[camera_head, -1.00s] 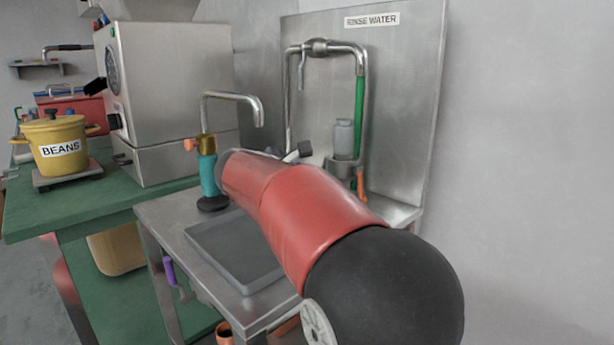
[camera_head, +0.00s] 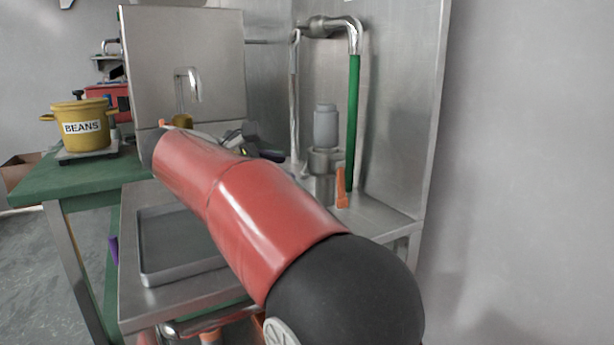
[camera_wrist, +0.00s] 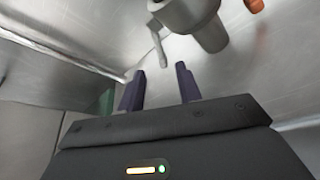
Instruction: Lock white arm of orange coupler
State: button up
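An orange piece (camera_head: 342,187), which may be the orange coupler, hangs at the lower end of the green hose beside the grey rinse fixture. An orange part also shows at the top right edge of the wrist view (camera_wrist: 255,4). I cannot make out a white arm on it. Another small orange part (camera_head: 168,124) shows by the tap, mostly hidden behind my red arm. My gripper (camera_wrist: 160,72) is open, its two dark fingers apart with nothing held. A grey metal cylinder (camera_wrist: 188,14) with a thin lever lies beyond the fingertips.
A grey bottle (camera_head: 326,127) stands on the rinse fixture (camera_head: 326,160) against a steel back panel. The steel machine (camera_head: 187,55) and yellow beans pot (camera_head: 85,128) stand left. Open floor is at lower left.

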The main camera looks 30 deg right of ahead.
aim_at(303, 171)
jog(key=shift+d+f, duration=0.1)
jog(key=shift+d, duration=0.05)
jog(key=b+x, duration=0.1)
jog(key=x, duration=0.6)
jog(key=shift+d+f, duration=0.1)
jog(key=shift+d, duration=0.05)
grip_shut()
